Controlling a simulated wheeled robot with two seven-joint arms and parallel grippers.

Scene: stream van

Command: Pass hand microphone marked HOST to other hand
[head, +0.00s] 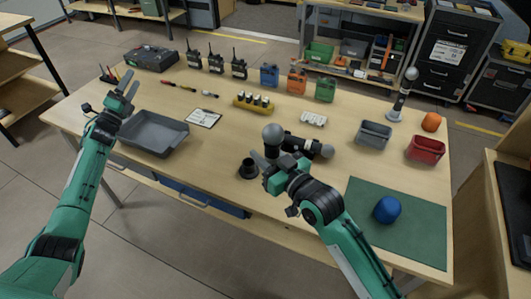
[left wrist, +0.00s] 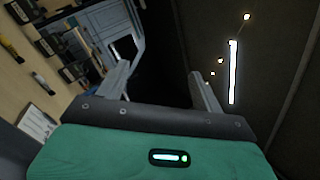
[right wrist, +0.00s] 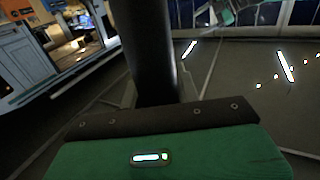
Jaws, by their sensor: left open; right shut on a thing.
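My right gripper (head: 272,163) is shut on a hand microphone (head: 273,135), whose grey ball head shows above the fingers. Its dark handle (right wrist: 148,50) fills the space between the fingers in the right wrist view. I cannot read a HOST marking on it. A second microphone (head: 308,147) lies just behind it, with its grey head to the right. A third microphone (head: 399,101) stands upright in a holder at the back right. My left gripper (head: 119,83) is open and empty above the table's left side, well apart from the held microphone. It is also open in the left wrist view (left wrist: 160,85).
A dark cup-shaped holder (head: 248,170) stands beside my right gripper. A grey tray (head: 152,149) lies near the left arm. Radios (head: 216,64), a battery rack (head: 253,106), bins (head: 374,134) and a blue ball-like thing (head: 387,209) on a green mat (head: 415,225) occupy the table.

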